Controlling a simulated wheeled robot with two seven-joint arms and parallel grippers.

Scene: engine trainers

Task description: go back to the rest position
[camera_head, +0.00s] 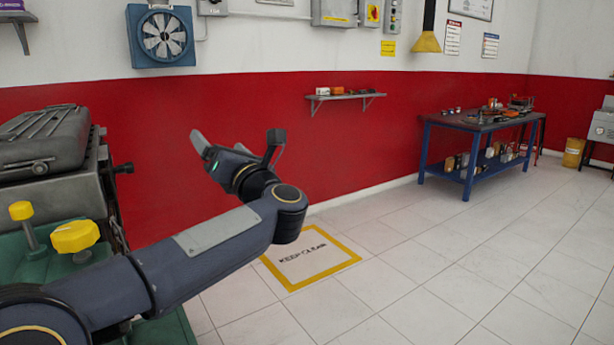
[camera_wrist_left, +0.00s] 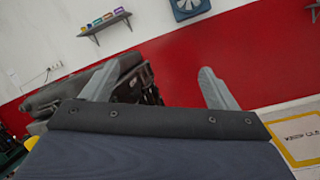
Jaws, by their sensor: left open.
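My left arm reaches in from the lower left of the head view, and its left gripper (camera_head: 236,146) is raised in front of the red wall. In the left wrist view the two grey fingers of this gripper (camera_wrist_left: 158,90) stand well apart with nothing between them. The gripper is open and empty. My right gripper is in neither view.
A grey engine trainer (camera_head: 50,165) with yellow knobs (camera_head: 75,237) on a green stand is close at the left. A blue workbench (camera_head: 470,125) stands at the back right. A wall shelf (camera_head: 345,97) holds small items. A KEEP CLEAR floor mark (camera_head: 310,258) and open tiles lie between.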

